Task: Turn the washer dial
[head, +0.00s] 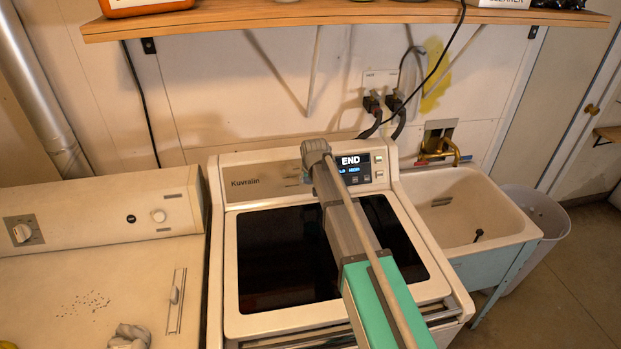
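The white machine (230,220) marked "Kuvralin", with a dark glass lid (275,255), stands in the middle. I take it to be the washer. Its rear panel has a lit display (352,166) reading "END" at the right. My arm reaches across the lid from the lower right. A rounded grey end (315,150), which looks like my gripper, is in front of the panel just left of the display. It covers that part of the panel, and no dial shows clearly there. I cannot tell whether it touches anything or whether its fingers are open.
A sink (465,215) and bin (540,235) are right. A wooden shelf (340,14) hangs above.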

